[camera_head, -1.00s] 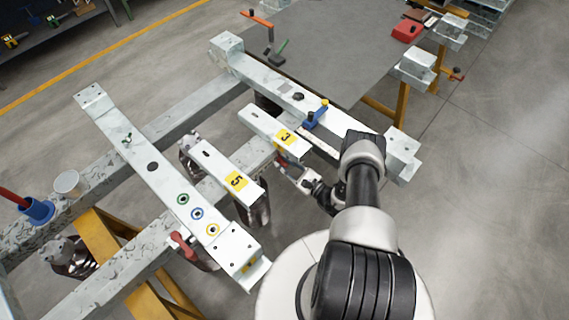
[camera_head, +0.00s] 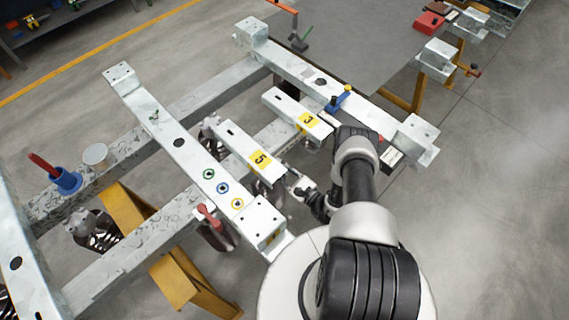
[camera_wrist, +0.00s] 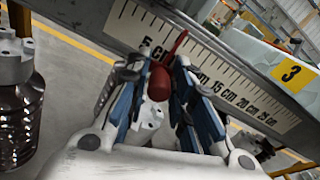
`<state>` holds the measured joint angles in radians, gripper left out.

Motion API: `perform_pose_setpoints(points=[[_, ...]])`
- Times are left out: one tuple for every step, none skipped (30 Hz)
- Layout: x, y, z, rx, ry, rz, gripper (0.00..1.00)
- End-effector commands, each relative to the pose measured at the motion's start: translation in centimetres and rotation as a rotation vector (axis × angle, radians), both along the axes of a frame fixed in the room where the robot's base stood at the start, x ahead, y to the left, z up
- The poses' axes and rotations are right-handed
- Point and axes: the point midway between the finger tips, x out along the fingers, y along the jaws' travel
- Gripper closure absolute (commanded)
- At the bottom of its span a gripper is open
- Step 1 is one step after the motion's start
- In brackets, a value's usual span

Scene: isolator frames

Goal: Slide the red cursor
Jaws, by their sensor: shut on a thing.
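In the wrist view the red cursor (camera_wrist: 160,82) is between the two fingers of my gripper (camera_wrist: 160,95), which is shut on it. A thin red pointer (camera_wrist: 179,44) rises from it across the white ruler scale (camera_wrist: 215,75) on the beam's side. The pointer stands between the "5 cm" and "15 cm" marks; the label there is hidden by the pointer and fingers. In the head view my gripper (camera_head: 296,183) is beside the beam, close to the plate marked 5 (camera_head: 253,155). The cursor cannot be made out there.
The plate marked 3 (camera_head: 297,113) lies further right along the frame. A long plate with coloured rings (camera_head: 180,143) crosses at left. Open floor lies at right.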

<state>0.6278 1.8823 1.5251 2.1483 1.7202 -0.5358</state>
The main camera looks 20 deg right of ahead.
Motion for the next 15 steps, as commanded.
perform_pose_setpoints(points=[[-0.31,0.48,-0.36,0.001,0.011,0.003,1.00],[-0.35,0.59,-0.37,0.001,0.011,0.003,1.00],[-0.38,0.71,-0.36,0.001,0.011,0.002,1.00],[-0.41,0.77,-0.35,0.001,0.011,0.002,1.00],[-0.42,0.82,-0.36,0.000,0.011,0.002,1.00],[-0.45,0.86,-0.35,0.000,0.011,0.002,1.00],[-0.46,0.87,-0.36,0.000,0.011,0.002,1.00],[-0.46,0.87,-0.36,0.000,0.011,0.002,1.00],[-0.46,0.88,-0.37,0.000,0.011,0.002,1.00],[-0.46,0.87,-0.37,0.000,0.011,0.001,1.00],[-0.46,0.86,-0.38,0.000,0.011,0.001,1.00],[-0.46,0.86,-0.38,0.001,0.011,0.001,1.00],[-0.46,0.85,-0.39,0.001,0.012,0.001,1.00],[-0.46,0.85,-0.40,0.001,0.012,0.001,1.00],[-0.45,0.84,-0.39,0.001,0.012,0.001,1.00]])
